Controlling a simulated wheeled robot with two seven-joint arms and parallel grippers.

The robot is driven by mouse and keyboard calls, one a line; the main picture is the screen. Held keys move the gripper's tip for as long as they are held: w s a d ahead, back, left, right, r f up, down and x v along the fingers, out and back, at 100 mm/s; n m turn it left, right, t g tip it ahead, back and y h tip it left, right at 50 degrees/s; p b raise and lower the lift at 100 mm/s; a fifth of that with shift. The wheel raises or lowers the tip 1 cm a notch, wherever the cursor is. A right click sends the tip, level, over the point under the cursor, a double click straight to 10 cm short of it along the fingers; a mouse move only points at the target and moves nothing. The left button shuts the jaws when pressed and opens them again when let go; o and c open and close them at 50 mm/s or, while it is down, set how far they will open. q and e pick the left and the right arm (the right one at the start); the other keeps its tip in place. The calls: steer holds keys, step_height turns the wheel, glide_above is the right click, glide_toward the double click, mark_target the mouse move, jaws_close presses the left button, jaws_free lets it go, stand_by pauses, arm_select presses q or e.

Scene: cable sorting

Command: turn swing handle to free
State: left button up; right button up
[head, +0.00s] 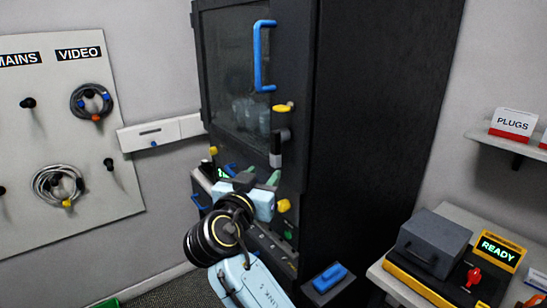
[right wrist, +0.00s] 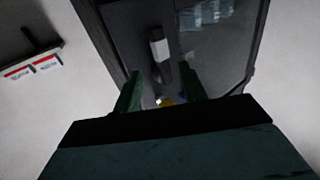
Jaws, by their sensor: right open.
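The swing handle (head: 276,150) is a dark lever with a pale band, on the front edge of the black cabinet's door. It hangs roughly vertical below its pivot, under a yellow latch (head: 283,108). My right gripper (head: 257,178) is just below the handle, with its green fingers apart and nothing seen between them. In the right wrist view the handle (right wrist: 158,50) stands ahead of and between the open fingertips (right wrist: 160,86), apart from them as far as I can tell. My left gripper is not in view.
The cabinet (head: 370,110) has a glass door (head: 235,70) with a blue pull handle (head: 262,55). A cable board (head: 75,130) hangs at left. At right, a bench holds a grey box (head: 432,243) and a READY display (head: 498,250). A shelf holds a PLUGS sign (head: 513,123).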

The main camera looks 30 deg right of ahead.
mark_target(274, 160)
steer(key=p+x, duration=0.1)
steer(key=x, duration=0.7)
steer(key=shift+p, duration=0.3)
steer(key=shift+c, duration=0.2)
steer(key=shift+a, duration=0.1)
jaws_close()
